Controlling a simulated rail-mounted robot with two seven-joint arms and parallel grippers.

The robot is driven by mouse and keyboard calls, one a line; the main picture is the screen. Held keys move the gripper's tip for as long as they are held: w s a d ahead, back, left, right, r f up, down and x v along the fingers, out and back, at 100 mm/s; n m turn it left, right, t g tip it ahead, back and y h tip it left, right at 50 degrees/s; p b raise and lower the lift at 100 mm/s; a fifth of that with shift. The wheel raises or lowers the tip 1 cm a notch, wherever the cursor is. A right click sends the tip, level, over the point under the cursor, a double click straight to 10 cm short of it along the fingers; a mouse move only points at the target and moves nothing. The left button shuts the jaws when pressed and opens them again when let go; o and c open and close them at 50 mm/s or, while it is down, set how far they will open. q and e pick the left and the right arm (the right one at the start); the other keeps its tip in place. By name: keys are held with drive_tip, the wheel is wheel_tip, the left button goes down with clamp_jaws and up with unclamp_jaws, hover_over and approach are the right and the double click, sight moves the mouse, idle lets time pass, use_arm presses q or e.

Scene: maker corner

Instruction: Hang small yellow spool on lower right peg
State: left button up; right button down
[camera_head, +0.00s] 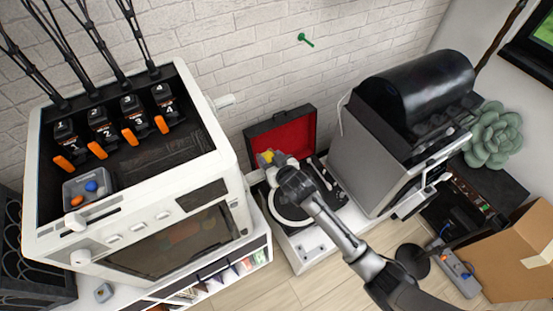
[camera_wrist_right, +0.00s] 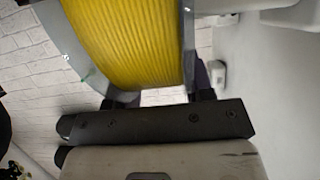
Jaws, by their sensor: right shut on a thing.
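The small yellow spool (camera_head: 266,157) is in my right gripper (camera_head: 272,161), beside the right side of the white printer and in front of the open red-lined case. In the right wrist view the spool (camera_wrist_right: 125,40) fills the top middle, with yellow filament between grey flanges. The right gripper (camera_wrist_right: 158,92) is shut on it. A white peg (camera_head: 225,101) sticks out from the printer's upper right side. A second white stub (camera_head: 254,177) shows lower on that side, partly hard to make out. A green peg (camera_head: 305,40) sticks out of the brick wall. My left gripper is out of view.
The white printer (camera_head: 222,150) stands left of the gripper. A record player (camera_head: 290,212) with its raised red-lined lid (camera_head: 290,135) lies below and behind the gripper. A grey machine with a black drum (camera_head: 420,85) stands to the right. The wall around the green peg is clear.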

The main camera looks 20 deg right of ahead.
drive_tip(key=shift+a, duration=0.55)
drive_tip(key=shift+a+r, duration=0.15)
drive_tip(key=shift+a, duration=0.1)
drive_tip(key=shift+s+a+p, duration=0.2)
drive_tip(key=shift+a+p, duration=0.1)
drive_tip(key=shift+a, duration=1.35)
drive_tip(key=shift+f, duration=0.3)
drive_tip(key=c, duration=0.8)
unclamp_jaws()
drive_tip(key=shift+c, duration=0.2)
drive_tip(key=o, duration=0.4)
drive_tip(key=shift+f, duration=0.1)
